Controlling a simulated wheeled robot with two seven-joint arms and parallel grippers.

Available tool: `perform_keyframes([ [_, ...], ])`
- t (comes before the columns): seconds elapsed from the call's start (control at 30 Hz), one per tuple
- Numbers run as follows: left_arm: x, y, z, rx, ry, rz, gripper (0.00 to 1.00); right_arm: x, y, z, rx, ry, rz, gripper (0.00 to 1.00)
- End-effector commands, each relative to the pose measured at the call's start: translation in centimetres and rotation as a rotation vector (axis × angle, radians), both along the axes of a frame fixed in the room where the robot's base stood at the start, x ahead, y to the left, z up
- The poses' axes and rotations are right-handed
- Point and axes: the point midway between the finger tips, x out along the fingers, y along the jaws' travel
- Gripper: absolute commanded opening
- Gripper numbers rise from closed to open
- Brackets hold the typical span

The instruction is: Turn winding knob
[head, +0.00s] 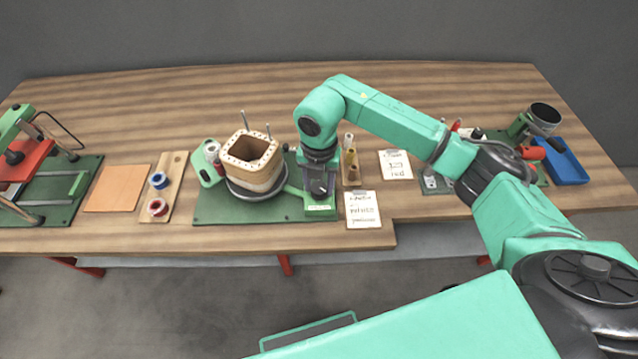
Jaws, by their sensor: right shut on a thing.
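The winding stand is a green base plate (209,210) near the table's front edge. On it a square, beige coil former (252,165) with holes around its rim sits on a dark round disc (257,194). A small green housing (320,208) stands at the plate's right end. My right gripper (319,188) points down at this housing and is shut on the winding knob there. The knob itself is mostly hidden by the gripper and wrist. My left gripper is not in view.
A spool in a green holder (210,163) stands left of the former. Paper cards (362,210) and a wooden holder (350,171) are right of the stand. A red-and-green press (25,160) is far left, a blue tray (566,163) far right. The table's back strip is clear.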

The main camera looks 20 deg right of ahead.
Motion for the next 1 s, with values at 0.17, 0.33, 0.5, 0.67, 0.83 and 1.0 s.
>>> perform_keyframes([
  [0.17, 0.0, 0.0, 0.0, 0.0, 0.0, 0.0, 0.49, 0.1, 0.0, 0.2, 0.001, -0.004, -0.002, 0.0],
  [0.33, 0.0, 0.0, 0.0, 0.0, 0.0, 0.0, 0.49, 0.1, 0.0, 0.2, 0.001, -0.004, -0.001, 0.61],
  [0.5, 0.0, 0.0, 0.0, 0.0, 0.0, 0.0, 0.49, 0.1, 0.0, 0.1, 0.001, -0.003, 0.0, 0.8],
  [0.67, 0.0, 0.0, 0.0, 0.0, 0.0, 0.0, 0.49, 0.1, 0.0, 0.1, 0.0, -0.001, 0.0, 0.8],
  [0.83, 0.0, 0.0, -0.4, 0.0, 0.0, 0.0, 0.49, 0.2, 0.0, 1.2, 0.001, -0.005, 0.001, 0.8],
  [1.0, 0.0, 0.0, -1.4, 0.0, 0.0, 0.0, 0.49, 0.2, 0.0, 5.0, 0.002, -0.009, 0.001, 0.8],
])
